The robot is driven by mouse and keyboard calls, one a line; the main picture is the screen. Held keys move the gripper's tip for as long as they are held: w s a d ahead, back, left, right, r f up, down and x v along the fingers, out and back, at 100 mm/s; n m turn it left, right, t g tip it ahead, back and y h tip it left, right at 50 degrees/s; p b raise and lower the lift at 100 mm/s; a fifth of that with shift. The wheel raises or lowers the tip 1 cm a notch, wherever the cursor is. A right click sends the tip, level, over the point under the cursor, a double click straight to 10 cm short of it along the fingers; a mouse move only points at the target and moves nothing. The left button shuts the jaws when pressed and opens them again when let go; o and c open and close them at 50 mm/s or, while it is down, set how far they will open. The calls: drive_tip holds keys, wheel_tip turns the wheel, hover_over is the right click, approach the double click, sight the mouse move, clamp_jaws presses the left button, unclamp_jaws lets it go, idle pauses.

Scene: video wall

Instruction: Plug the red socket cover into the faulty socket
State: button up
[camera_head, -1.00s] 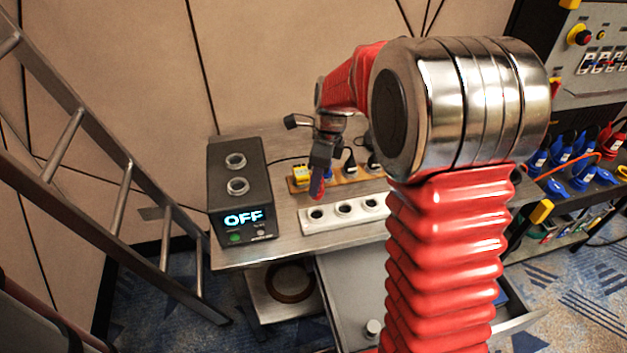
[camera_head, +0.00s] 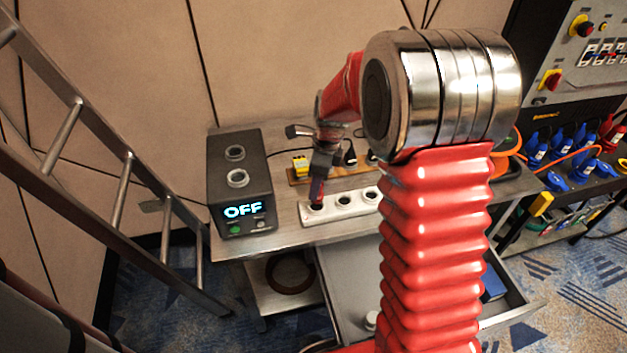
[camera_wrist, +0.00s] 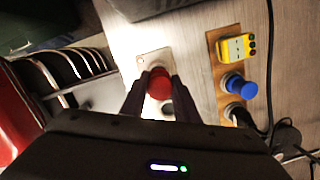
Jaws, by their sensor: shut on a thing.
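My gripper (camera_head: 317,192) is shut on the red socket cover (camera_wrist: 160,83), which shows between the two dark fingers in the wrist view. In the head view the fingers point down at the leftmost socket of the white socket strip (camera_head: 330,215). The fingertips are at or just above that socket; I cannot tell whether the cover touches or sits in it. Two other sockets (camera_head: 344,200) (camera_head: 369,194) on the strip look open and empty. The strip's end (camera_wrist: 148,60) also shows in the wrist view, behind the cover. No mark shows which socket is faulty.
A black box (camera_head: 240,185) with a lit OFF display stands left of the strip. Behind the strip, a wooden board holds a yellow plug (camera_wrist: 236,48), a blue plug (camera_wrist: 240,88) and a black plug. A ladder (camera_head: 125,175) leans at left. An open drawer (camera_head: 350,290) is below.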

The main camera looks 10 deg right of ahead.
drive_tip(key=shift+f, duration=0.55)
drive_tip(key=shift+f, duration=1.1)
idle(2.1)
drive_tip(key=o, duration=1.3)
drive_tip(key=shift+c, duration=0.2)
drive_tip(key=shift+o, duration=0.5)
drive_tip(key=shift+o, duration=1.4)
drive_tip(key=shift+r, duration=0.1)
drive_tip(key=shift+r, duration=2.95)
